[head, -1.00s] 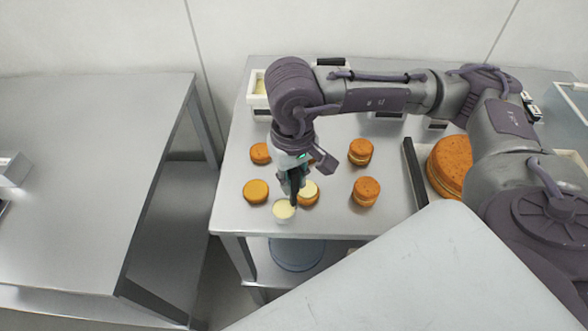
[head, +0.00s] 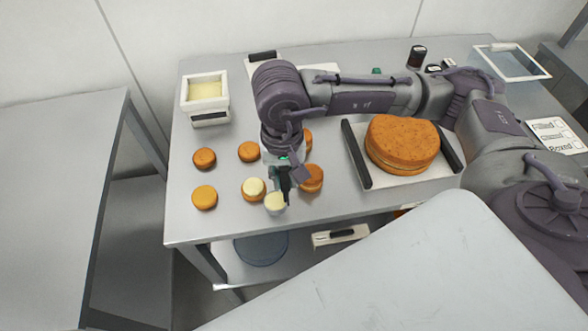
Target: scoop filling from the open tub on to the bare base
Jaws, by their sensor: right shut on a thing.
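My right gripper (head: 284,185) points down near the front of the steel table, shut on a scoop (head: 275,203). Pale filling shows in the scoop, which is just in front of and right of a round orange base (head: 253,194) topped with pale filling. Whether scoop and base touch is unclear. The open white tub (head: 206,91) of pale filling stands at the back left. A round with no filling on top (head: 204,197) lies at the front left. My left gripper is out of view.
Other rounds stand at left (head: 204,158), behind (head: 249,151) and right of the gripper (head: 312,177). A large cake (head: 402,143) sits on a tray with dark side bars. A clear container (head: 512,62) is at the back right. A steel table (head: 60,150) stands at left across a gap.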

